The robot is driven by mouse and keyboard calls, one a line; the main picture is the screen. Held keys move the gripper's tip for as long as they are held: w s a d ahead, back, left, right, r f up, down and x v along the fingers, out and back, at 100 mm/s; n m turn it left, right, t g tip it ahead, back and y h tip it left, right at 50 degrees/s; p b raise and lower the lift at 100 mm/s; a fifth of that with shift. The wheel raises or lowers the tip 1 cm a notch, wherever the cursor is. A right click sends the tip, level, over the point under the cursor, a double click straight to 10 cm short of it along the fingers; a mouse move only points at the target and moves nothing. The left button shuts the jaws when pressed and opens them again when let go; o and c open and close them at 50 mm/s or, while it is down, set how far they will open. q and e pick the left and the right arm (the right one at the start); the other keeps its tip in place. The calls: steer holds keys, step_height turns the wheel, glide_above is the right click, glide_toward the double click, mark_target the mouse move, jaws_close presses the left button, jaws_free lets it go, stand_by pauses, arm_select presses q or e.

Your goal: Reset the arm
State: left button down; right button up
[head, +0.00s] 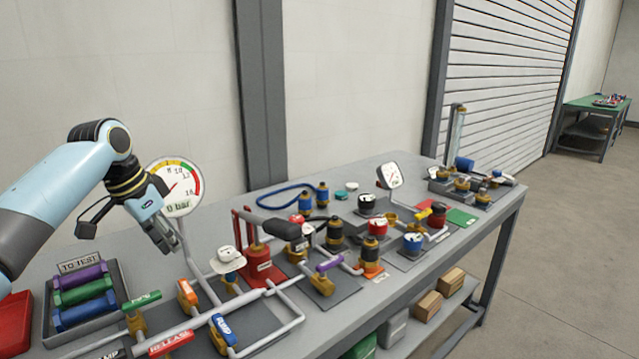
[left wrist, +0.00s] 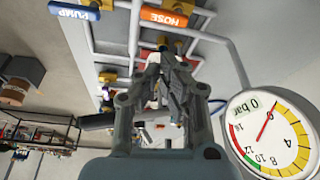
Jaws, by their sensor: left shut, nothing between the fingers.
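My left arm comes in from the left in the head view. Its left gripper (head: 168,246) points down over the pump skid bench, just in front of the big pressure gauge (head: 176,187). The fingers are shut with nothing between them, and they look clear of the pipes below. In the left wrist view the left gripper (left wrist: 168,62) shows from behind, with the gauge (left wrist: 268,135) close on the right, reading about 0 bar. The orange HOSE handle (left wrist: 164,18) and the blue PUMP handle (left wrist: 74,12) lie beyond the fingertips. My right gripper is not in view.
A TO TEST tray (head: 118,284) with purple, green and blue pieces lies left of the pipework. A red hand pump (head: 262,262) stands right of my gripper. Valves and small gauges crowd the grey bench (head: 335,318). Open floor (head: 570,220) lies to the right.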

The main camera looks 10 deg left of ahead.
arm_select(q)
steer(key=s+d+f+n+y, duration=0.1)
steer(key=s+d+f, duration=0.25)
steer(key=s, duration=0.45)
steer(key=s+d+f+n, duration=0.1)
steer(key=s+d+f, duration=0.25)
steer(key=s, duration=0.45)
steer(key=s+d+r+n+y, duration=0.1)
steer(key=s+r+n, duration=0.1)
steer(key=s, duration=0.7)
steer(key=s+d+r+n+y, duration=0.1)
steer(key=s+r, duration=0.1)
steer(key=s, duration=0.7)
step_height(320, 180, down, 32)
steer(key=s+a+f+g+b, duration=0.1)
steer(key=a+b, duration=0.1)
steer(key=b, duration=0.6)
steer(key=s+f+b, duration=0.3)
steer(key=s+f, duration=0.7)
steer(key=f, duration=0.2)
steer(key=s+a+f+g+b, duration=0.1)
steer(key=s+f+b, duration=0.3)
steer(key=s+f, duration=0.5)
step_height(320, 180, down, 4)
steer(key=shift+s+a+f+n, duration=0.15)
steer(key=shift+s+f+n, duration=0.15)
steer(key=shift+s, duration=0.1)
